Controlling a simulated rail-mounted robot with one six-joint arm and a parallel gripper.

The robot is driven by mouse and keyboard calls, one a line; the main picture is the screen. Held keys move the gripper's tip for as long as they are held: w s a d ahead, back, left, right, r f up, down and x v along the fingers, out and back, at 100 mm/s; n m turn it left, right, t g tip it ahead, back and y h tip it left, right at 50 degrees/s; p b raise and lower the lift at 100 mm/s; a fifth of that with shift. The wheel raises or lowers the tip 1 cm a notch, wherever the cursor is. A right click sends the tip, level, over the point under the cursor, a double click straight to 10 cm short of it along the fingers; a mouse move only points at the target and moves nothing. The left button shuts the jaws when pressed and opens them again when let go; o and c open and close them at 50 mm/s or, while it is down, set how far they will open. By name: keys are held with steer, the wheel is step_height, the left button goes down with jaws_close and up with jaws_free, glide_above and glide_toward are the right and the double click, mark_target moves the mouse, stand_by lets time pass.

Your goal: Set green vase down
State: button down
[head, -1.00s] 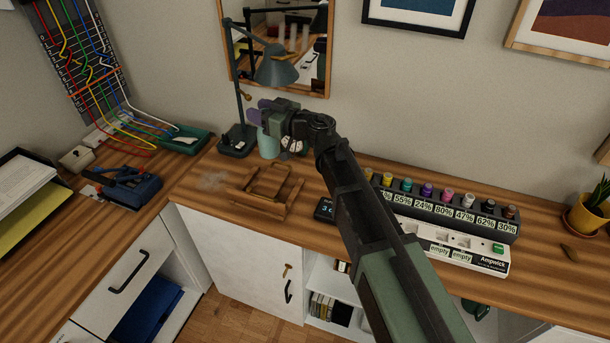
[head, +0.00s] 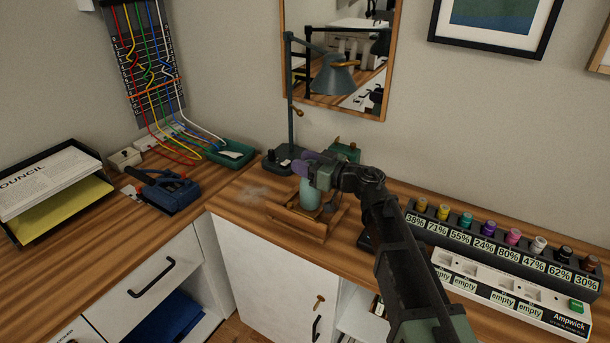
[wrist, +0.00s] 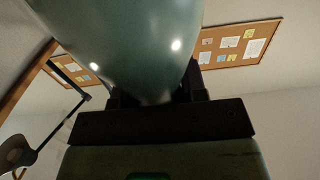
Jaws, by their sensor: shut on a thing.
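The green vase (head: 310,193) is pale blue-green and looks roughly upright in the head view. My gripper (head: 311,169) is shut on its upper part. The vase is over or within the low wooden tray (head: 297,227) on the desk; I cannot tell whether its base touches the tray. In the wrist view the vase (wrist: 125,40) fills the upper middle, close against my gripper (wrist: 158,96), and its base is out of sight there.
A desk lamp (head: 335,78) stands behind on the left. A rack of labelled bottles (head: 490,245) and a white power strip (head: 510,294) lie to the right. A blue tool (head: 168,192) is at the left. The desk left of the tray is clear, with a pale smudge (head: 254,192).

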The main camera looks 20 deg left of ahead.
steer(key=shift+r, duration=0.1)
steer(key=c, duration=0.7)
jaws_free()
steer(key=shift+f, duration=0.2)
steer(key=shift+o, duration=0.2)
steer(key=shift+r, duration=0.1)
steer(key=shift+d+r+p, duration=0.1)
steer(key=shift+r+p, duration=0.1)
steer(key=shift+p, duration=0.15)
steer(key=v, duration=1.2)
